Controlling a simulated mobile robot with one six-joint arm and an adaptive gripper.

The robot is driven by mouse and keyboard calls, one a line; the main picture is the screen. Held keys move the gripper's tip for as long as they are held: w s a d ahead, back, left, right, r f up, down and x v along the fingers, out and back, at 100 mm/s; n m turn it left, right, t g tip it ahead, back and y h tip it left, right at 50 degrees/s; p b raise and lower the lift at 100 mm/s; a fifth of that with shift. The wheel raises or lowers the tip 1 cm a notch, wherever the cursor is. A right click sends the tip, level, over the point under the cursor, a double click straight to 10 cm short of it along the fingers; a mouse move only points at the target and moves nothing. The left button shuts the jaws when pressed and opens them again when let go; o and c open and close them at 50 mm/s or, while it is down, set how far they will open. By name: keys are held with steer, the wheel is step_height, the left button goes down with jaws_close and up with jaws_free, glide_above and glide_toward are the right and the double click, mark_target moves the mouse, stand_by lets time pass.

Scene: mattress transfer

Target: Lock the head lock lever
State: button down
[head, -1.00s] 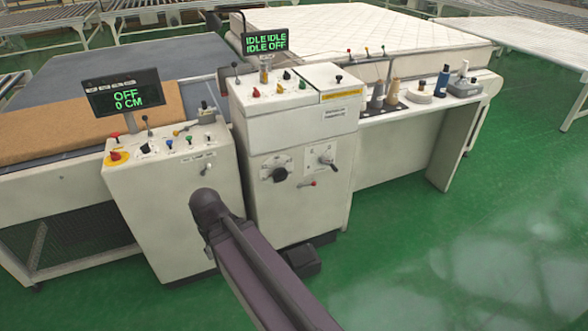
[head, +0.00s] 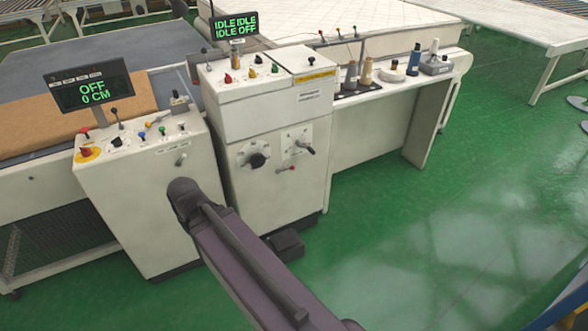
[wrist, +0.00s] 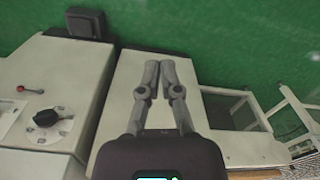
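The white control cabinet (head: 265,110) stands in the middle of the head view. Its front has a black round knob (head: 258,160), a lever with a dark handle on a square plate (head: 305,149), and a small red-tipped lever (head: 287,169). No readable label shows which is the head lock lever. The wrist view shows the knob (wrist: 46,118) and red-tipped lever (wrist: 32,89) at left. My gripper (wrist: 158,68) has its fingertips close together, with nothing visible between them, in front of a pale panel and apart from the levers. It is not visible in the head view.
A left console (head: 150,200) with a screen (head: 90,88) reading OFF, 0 CM adjoins the cabinet. A black foot pedal (head: 285,243) lies on the floor below. A side table (head: 395,90) holds thread cones and bottles. Green floor (head: 450,220) at right is clear.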

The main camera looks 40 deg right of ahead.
mark_target(294, 167)
steer(key=w+d+f+n+t+y+b, duration=0.1)
steer(key=w+d+f+t+b, duration=0.4)
steer(key=w+d+b, duration=0.4)
steer(key=w+d+f+n+t+y+b, duration=0.1)
steer(key=w+d+f+t+b, duration=0.2)
steer(key=w+d+f+b, duration=0.7)
steer(key=s+d+f+m+t+h+b, duration=0.1)
steer(key=d+b, duration=0.5)
steer(key=d, duration=1.1)
steer(key=s+d+f+m+t+h+b, duration=0.1)
steer(key=d+h+b, duration=0.5)
steer(key=d, duration=1.1)
steer(key=shift+s+d+f+t, duration=0.4)
steer(key=shift+s+f+t, duration=0.45)
steer(key=shift+t, duration=1.05)
steer(key=shift+r, duration=0.1)
steer(key=b+x, duration=0.1)
steer(key=x, duration=0.2)
steer(key=b+x, duration=0.1)
steer(key=x, duration=0.3)
steer(key=b+x, duration=0.2)
steer(key=x, duration=0.1)
steer(key=shift+d+f, duration=0.15)
steer(key=shift+f, duration=0.2)
steer(key=shift+w+d+f+b, duration=0.3)
steer(key=shift+f+b, duration=0.35)
steer(key=shift+w+d+f+b, duration=0.3)
steer(key=shift+f+b, duration=0.35)
